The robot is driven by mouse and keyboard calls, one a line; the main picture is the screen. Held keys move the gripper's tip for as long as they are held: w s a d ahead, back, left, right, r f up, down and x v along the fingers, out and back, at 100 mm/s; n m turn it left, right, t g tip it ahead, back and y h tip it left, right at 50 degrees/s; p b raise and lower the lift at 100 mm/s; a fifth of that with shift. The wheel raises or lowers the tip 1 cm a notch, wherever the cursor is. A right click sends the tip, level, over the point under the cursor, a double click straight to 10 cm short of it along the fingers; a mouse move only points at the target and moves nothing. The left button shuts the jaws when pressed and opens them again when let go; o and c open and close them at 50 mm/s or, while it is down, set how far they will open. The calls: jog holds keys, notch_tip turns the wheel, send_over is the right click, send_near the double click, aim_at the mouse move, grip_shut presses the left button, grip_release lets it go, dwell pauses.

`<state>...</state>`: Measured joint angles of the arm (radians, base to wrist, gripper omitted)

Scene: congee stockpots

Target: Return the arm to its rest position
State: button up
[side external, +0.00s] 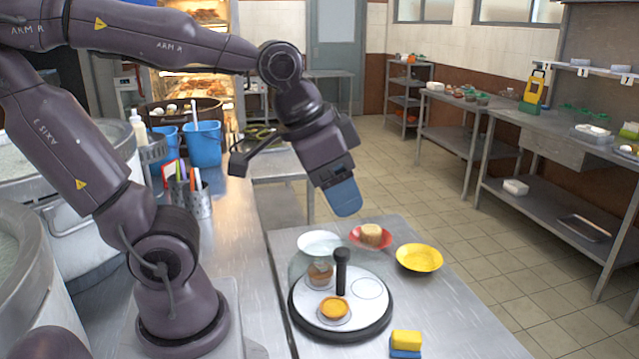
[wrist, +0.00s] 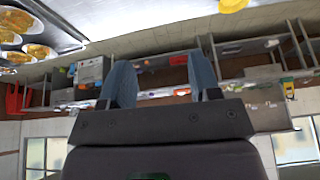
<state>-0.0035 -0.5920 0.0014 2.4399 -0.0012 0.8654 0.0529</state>
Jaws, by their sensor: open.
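My gripper (side external: 345,200) is in the air above the back of the steel worktable, with nothing under it being touched. Its blue fingers (wrist: 163,85) stand apart in the wrist view and hold nothing. My arm is raised and bent, with the wrist out over the table in the side external view.
Below lies a round black-rimmed board (side external: 371,318) with a dark upright knob (side external: 341,270) and small foods. A white dish (side external: 318,241), a red dish (side external: 357,241) with food and a yellow bowl (side external: 419,258) stand behind. A yellow-and-blue block (side external: 406,342) lies in front.

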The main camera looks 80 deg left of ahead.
jog(key=shift+s+r+n+t, duration=0.15)
jog(key=shift+s+r+t, duration=0.05)
jog(key=shift+s, duration=0.45)
jog(key=shift+s+r+n+t, duration=0.15)
jog(key=shift+s+t, duration=0.05)
jog(key=shift+s, duration=0.45)
